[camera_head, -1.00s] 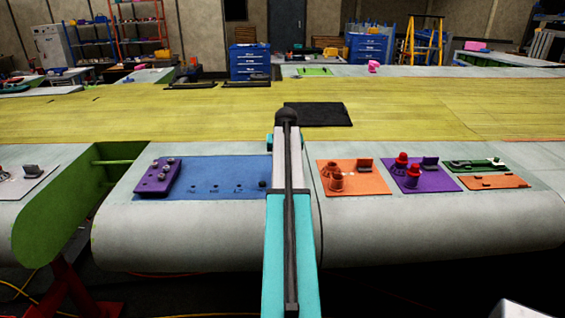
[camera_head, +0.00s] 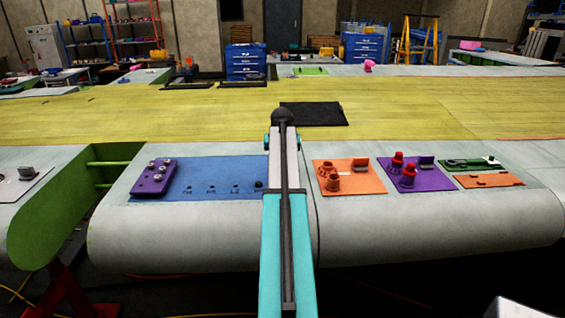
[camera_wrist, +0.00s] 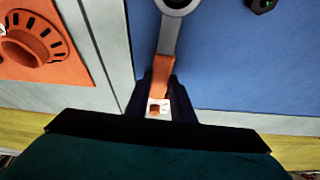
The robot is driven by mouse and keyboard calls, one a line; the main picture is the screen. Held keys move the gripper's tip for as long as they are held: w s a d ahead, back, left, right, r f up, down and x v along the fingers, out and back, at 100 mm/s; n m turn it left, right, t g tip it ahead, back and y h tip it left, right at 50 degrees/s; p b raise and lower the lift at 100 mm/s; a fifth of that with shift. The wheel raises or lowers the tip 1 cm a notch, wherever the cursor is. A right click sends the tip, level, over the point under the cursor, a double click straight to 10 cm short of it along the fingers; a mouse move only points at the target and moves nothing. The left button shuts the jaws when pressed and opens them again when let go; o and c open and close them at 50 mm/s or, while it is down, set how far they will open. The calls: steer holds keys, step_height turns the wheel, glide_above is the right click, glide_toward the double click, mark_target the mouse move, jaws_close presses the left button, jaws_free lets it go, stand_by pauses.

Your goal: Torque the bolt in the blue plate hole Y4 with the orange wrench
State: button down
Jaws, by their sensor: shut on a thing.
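The orange wrench (camera_wrist: 162,72) shows in the wrist view, with an orange handle and a grey ring end at the top edge. My gripper (camera_wrist: 160,97) is shut on its handle. The ring end reaches over the blue plate (camera_wrist: 245,65). A dark bolt head (camera_wrist: 262,4) with a green mark is at the top right, apart from the ring. In the head view the blue plate (camera_head: 215,172) has a row of holes with labels too small to read. A dark bolt (camera_head: 259,183) stands at the row's right end. My arm hides the gripper and wrench there.
A purple block (camera_head: 141,187) with several bolts sits on the plate's left end. Right of my arm lie an orange plate (camera_head: 372,186) with sockets, a purple plate (camera_head: 432,182) with red-topped parts, and green and orange trays. An open green-walled bay (camera_head: 62,200) is at left.

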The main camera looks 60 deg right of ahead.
steer(key=shift+r+p, duration=1.6)
steer(key=shift+r, duration=1.95)
steer(key=shift+a+f, duration=0.1)
